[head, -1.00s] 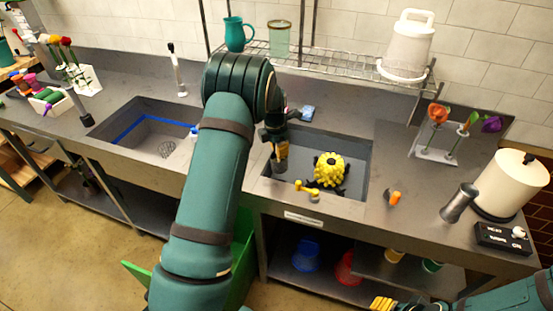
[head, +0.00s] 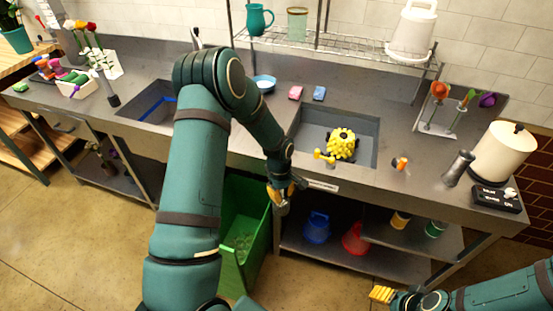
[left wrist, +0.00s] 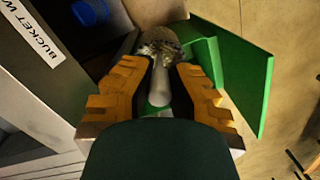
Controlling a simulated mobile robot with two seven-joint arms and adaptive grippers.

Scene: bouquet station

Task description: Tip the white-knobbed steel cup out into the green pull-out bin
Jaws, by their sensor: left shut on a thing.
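My left gripper (head: 283,192) is shut on the white knob (left wrist: 160,95) of the steel cup, which points away from the palm in the left wrist view. The cup (left wrist: 160,44) looks grey and speckled; I cannot tell what is in it. In the head view the cup (head: 282,208) hangs in front of the counter, beside the right edge of the green pull-out bin (head: 230,270). The bin is pulled out, with green scraps inside; its green wall (left wrist: 245,75) also shows in the left wrist view. My right gripper (head: 382,294) is low at the right, its opening unclear.
The counter edge and a labelled panel (left wrist: 30,32) are close on the left in the wrist view. A blue bucket (head: 317,228) and red bucket (head: 355,238) stand on the lower shelf. A yellow scrubber-like thing (head: 342,143) lies in the right sink. Floor in front is clear.

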